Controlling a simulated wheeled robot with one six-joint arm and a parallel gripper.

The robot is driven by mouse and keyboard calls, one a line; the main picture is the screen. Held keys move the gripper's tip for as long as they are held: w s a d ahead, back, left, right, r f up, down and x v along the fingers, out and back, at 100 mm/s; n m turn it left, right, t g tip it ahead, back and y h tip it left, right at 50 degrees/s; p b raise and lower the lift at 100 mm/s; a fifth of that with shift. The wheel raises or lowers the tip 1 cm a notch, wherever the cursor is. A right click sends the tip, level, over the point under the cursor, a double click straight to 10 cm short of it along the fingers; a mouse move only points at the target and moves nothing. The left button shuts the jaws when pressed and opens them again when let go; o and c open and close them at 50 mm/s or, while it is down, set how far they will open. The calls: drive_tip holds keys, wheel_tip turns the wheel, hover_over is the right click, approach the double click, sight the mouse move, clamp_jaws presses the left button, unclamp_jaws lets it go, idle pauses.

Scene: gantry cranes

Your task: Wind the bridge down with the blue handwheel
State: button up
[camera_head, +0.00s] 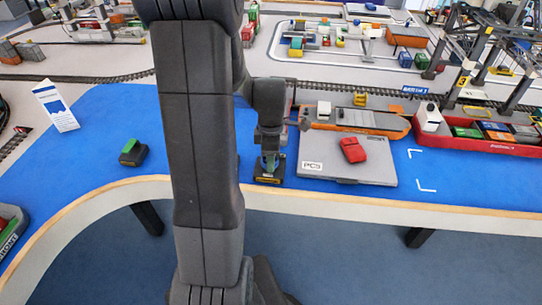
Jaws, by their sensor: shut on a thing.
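A dark gantry crane (485,50) stands at the right above a red ship. I cannot tell which bridge the handwheel moves, or its height.
A green-topped black object (133,152) and a white folded card (56,106) stand on the blue surface at left. An orange ship (360,122) and a red ship (460,138) lie behind.

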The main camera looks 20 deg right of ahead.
drive_tip(key=shift+w+n, duration=0.1)
drive_tip(key=shift+n, duration=0.6)
drive_tip(key=o, duration=1)
wheel_tip(320, 180, up, 14)
drive_tip(key=shift+f+p, duration=0.1)
drive_tip(key=shift+p, duration=0.45)
